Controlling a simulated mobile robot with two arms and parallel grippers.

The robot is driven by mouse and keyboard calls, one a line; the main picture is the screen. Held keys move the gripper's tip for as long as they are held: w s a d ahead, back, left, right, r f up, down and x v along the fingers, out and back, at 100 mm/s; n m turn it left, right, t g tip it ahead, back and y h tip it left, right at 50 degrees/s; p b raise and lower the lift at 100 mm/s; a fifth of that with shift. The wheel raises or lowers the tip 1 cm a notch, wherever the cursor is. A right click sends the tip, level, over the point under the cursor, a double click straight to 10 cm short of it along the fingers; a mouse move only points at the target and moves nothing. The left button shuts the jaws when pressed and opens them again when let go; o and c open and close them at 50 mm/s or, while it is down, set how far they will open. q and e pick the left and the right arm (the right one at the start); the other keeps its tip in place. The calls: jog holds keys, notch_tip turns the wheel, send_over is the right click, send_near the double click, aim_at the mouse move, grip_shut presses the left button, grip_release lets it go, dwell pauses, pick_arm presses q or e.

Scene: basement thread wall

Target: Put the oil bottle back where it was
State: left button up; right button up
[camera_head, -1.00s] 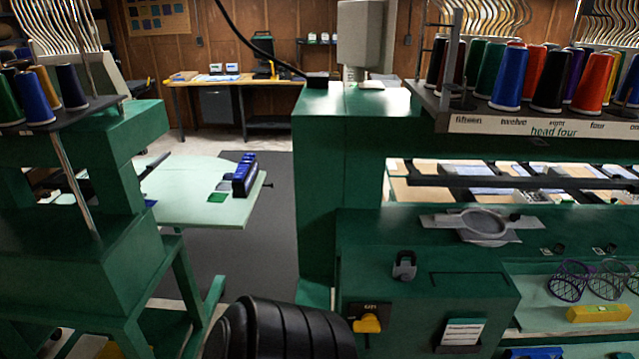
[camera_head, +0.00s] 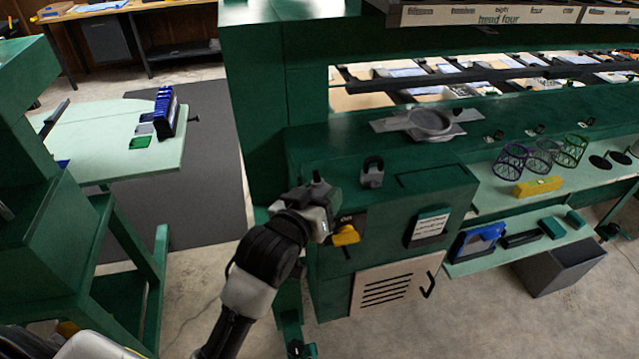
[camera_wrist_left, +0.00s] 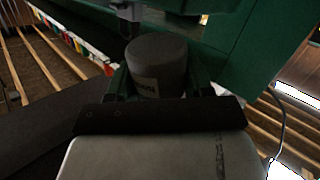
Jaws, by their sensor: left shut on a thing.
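My left gripper (camera_head: 322,195) is in front of the left end of the green machine body (camera_head: 400,260), near its top edge and beside the yellow switch (camera_head: 346,235). In the left wrist view its fingers (camera_wrist_left: 158,82) are shut on a dark grey cylinder (camera_wrist_left: 158,58) with faint lettering, probably the oil bottle. The cylinder's far end is close to a grey part of the machine (camera_wrist_left: 130,22); I cannot tell whether they touch. In the head view the held thing is hard to separate from the gripper. My right gripper is not in view.
A grey bracket (camera_head: 372,172) and a hoop frame (camera_head: 428,124) are on the machine's ledge. Wire baskets (camera_head: 525,157) and a yellow block (camera_head: 538,187) lie on a pale shelf at right. A grey bin (camera_head: 560,268) stands below. A pale table (camera_head: 95,150) is at left.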

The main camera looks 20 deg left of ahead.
pick_arm(q)
jog(key=w+r+m+t+b, duration=0.1)
jog(key=w+r+m, duration=0.2)
jog(key=w+r, duration=0.55)
jog(key=shift+h, duration=0.4)
jog(key=f, duration=0.9)
jog(key=shift+w+a+f, duration=0.2)
jog(key=shift+a+f, duration=0.1)
jog(key=shift+f+m, duration=0.3)
jog(key=shift+f, duration=0.05)
